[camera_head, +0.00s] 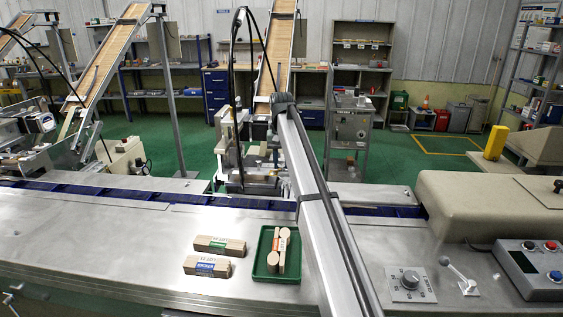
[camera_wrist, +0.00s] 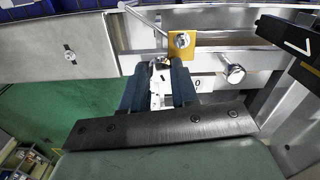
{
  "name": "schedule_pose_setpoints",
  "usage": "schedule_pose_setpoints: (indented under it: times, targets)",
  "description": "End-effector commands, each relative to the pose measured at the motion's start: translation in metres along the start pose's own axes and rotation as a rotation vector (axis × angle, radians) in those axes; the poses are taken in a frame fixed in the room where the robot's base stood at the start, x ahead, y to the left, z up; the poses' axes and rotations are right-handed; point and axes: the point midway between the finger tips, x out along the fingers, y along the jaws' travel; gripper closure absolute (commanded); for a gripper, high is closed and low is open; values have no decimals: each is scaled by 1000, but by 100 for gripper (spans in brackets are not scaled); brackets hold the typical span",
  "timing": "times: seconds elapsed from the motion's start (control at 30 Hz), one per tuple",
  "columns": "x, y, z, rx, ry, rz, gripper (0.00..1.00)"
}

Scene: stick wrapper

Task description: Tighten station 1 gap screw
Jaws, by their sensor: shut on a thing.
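In the wrist view my gripper (camera_wrist: 160,70) has its two dark blue fingers close together, shut on a small metal part (camera_wrist: 159,62) at the tips. It looks like a screw head, mostly hidden by the fingers. Just beyond it to the right is a yellow plate with a bright round screw (camera_wrist: 182,40). A silver knob (camera_wrist: 232,73) stands out from the metal rail farther right, apart from the fingers. In the head view my arm reaches over the bench to the middle wrapping station (camera_head: 245,160); my gripper cannot be made out there.
A green tray (camera_head: 262,276) with sticks and two wrapped stick packs (camera_head: 219,245) lie on the steel bench. A blue conveyor track (camera_head: 130,196) crosses behind. A wooden chute (camera_head: 275,65) rises above the station.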

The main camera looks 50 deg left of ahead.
Motion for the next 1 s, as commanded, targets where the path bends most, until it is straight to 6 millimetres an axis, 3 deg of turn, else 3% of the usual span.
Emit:
schedule_pose_setpoints:
  times: [0.5, 1.0]
  targets:
    - [-1, 0, 0, 319, 1, 0, 100]
    - [-1, 0, 0, 372, 1, 0, 100]
